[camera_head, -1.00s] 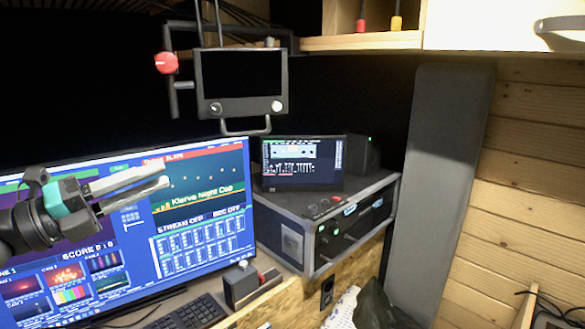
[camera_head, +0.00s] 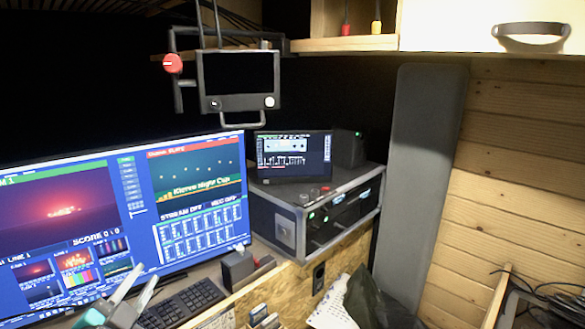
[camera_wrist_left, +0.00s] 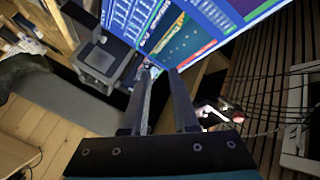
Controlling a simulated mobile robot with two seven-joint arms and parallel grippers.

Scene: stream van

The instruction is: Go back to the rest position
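My left gripper (camera_head: 140,283) is at the bottom left of the head view, low in front of the large monitor (camera_head: 189,242). Its two pale fingers point up and stand apart with nothing between them; its teal part is cut by the lower edge. In the left wrist view, the left gripper (camera_wrist_left: 162,82) shows two dark fingers with an empty gap. The monitor (camera_wrist_left: 185,45) and the equipment case (camera_wrist_left: 97,60) show beyond them. My right gripper is in neither view.
A keyboard (camera_head: 192,300) lies on the desk right beside the left gripper. The equipment case (camera_head: 284,226) carries a small screen (camera_head: 293,157). A framed display (camera_head: 239,80) with a red knob (camera_head: 172,64) hangs above. A grey panel (camera_head: 420,180) stands at right.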

